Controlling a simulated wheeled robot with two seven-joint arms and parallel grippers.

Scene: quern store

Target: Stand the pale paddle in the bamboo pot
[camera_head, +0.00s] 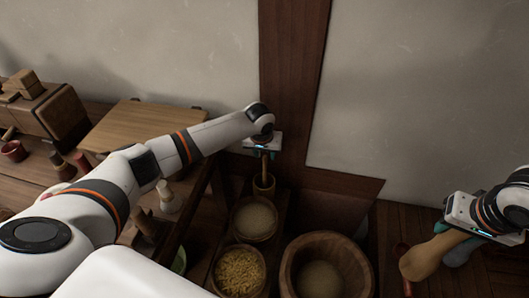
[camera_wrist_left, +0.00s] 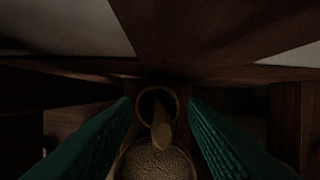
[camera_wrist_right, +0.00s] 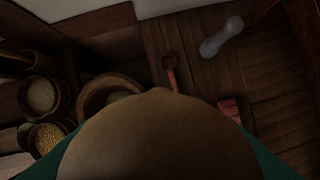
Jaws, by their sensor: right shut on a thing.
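The bamboo pot (camera_head: 264,185) stands upright on the dark low shelf against the post; it also shows in the left wrist view (camera_wrist_left: 146,101). A paddle (camera_wrist_left: 161,132) stands in it, its narrow end down inside the pot and its wider end up towards my left wrist. In the head view only a short brown length of the paddle (camera_head: 264,167) shows. My left gripper (camera_head: 264,153) is above the pot, its teal fingers apart on either side of the paddle. My right gripper (camera_head: 440,242) is shut on a tan, rounded, gourd-like thing (camera_head: 427,258) at the right.
A bowl of pale grain (camera_head: 255,219), a bowl of yellow pieces (camera_head: 239,271) and a large wooden tub (camera_head: 362,269) stand in front of the pot. A red ladle (camera_wrist_right: 170,70) and a grey dumbbell-shaped thing (camera_wrist_right: 221,38) lie on the right floorboards. The table (camera_head: 135,129) is left.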

